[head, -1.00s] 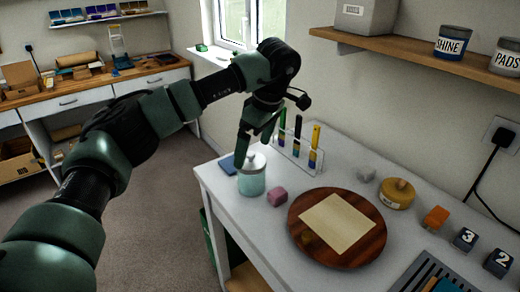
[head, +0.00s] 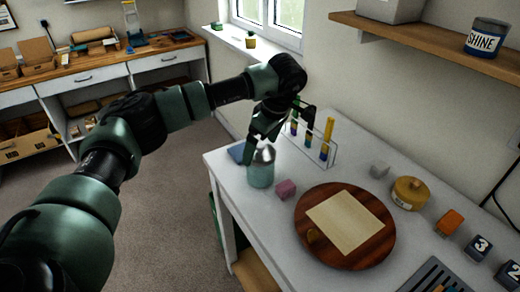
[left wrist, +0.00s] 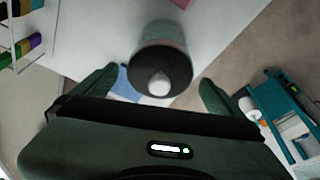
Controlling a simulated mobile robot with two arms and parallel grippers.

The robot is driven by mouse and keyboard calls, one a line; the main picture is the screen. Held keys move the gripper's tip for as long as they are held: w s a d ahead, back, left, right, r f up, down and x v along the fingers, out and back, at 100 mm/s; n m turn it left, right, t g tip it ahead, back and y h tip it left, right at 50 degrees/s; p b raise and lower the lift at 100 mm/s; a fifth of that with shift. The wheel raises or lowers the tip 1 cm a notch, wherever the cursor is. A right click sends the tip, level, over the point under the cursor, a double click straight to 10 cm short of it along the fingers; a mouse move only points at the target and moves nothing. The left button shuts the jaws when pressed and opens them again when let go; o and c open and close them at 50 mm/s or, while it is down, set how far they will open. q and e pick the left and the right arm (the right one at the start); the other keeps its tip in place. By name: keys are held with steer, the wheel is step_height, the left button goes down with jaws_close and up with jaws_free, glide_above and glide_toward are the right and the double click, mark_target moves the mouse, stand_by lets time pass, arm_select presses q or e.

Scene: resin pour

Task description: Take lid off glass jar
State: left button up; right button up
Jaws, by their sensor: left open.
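The glass jar (head: 260,176) is pale teal and stands upright near the left edge of the white table. My left gripper (head: 264,142) is open at the lid, one finger passing down beside the jar. In the left wrist view its fingers are apart on either side of the lid, with gaps, gripping nothing. My right gripper is not in view.
A rack of coloured tubes (head: 318,148) stands behind the gripper. A round wooden board (head: 384,247) with a paper sheet (head: 345,221) fills the middle table.

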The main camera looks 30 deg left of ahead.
arm_select(q)
steer(key=c, duration=1.3)
steer(key=shift+c, duration=0.2)
